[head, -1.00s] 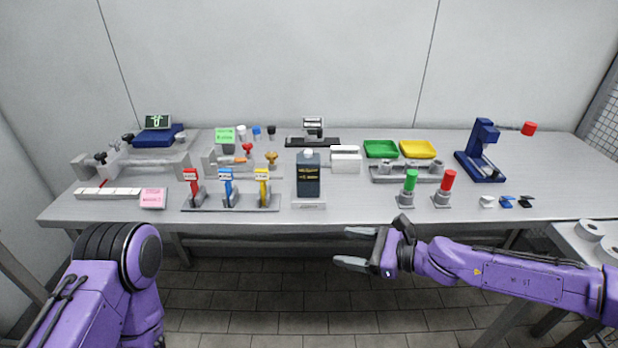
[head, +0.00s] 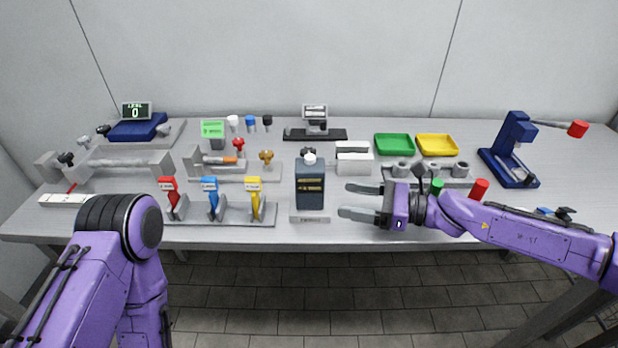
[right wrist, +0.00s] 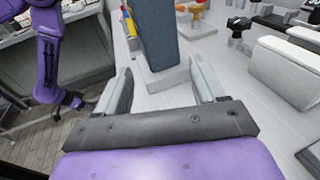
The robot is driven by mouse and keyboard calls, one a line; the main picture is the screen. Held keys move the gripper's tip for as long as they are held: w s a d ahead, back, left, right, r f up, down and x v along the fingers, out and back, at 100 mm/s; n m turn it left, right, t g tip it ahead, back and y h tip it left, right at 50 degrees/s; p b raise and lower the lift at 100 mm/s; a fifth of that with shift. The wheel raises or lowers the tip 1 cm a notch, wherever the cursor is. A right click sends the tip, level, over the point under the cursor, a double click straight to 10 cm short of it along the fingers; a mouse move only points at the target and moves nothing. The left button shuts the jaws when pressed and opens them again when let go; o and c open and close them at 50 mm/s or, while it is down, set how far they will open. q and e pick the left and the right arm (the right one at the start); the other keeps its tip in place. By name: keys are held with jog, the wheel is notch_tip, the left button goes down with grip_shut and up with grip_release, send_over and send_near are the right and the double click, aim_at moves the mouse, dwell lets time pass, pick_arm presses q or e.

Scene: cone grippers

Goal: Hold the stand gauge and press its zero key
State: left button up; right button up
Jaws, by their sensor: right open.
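A dark upright box with yellow markings and a pale knob on top (head: 310,186) stands on a light base near the table's front edge. It looks like the stand gauge, but its small lettering is unreadable. In the right wrist view the dark box (right wrist: 155,35) rises ahead of the fingers, its top cut off. My right gripper (head: 352,201) is open and empty, just right of the box, fingers pointing at it and apart from it. My left gripper (right wrist: 68,104) shows small and dark at the left of the right wrist view. Its jaws are unclear.
Red, blue and yellow handled levers (head: 211,200) stand left of the box. A white block (head: 354,163) stands behind and right of it. A small display unit on a black base (head: 315,118) is further back. Green (head: 394,144) and yellow trays (head: 437,145) lie at right.

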aim_at(315, 195)
jog(key=b+x, duration=0.3)
jog(key=x, duration=0.4)
jog(key=shift+a+b, duration=0.35)
jog(key=shift+a, duration=0.1)
jog(key=shift+w+a, duration=0.15)
jog(key=shift+a, duration=0.25)
pick_arm(q)
notch_tip(315, 195, down, 4)
jog(key=shift+f, duration=0.2)
pick_arm(e)
jog(key=shift+c, duration=0.3)
jog(key=c, duration=0.5)
pick_arm(q)
grip_shut()
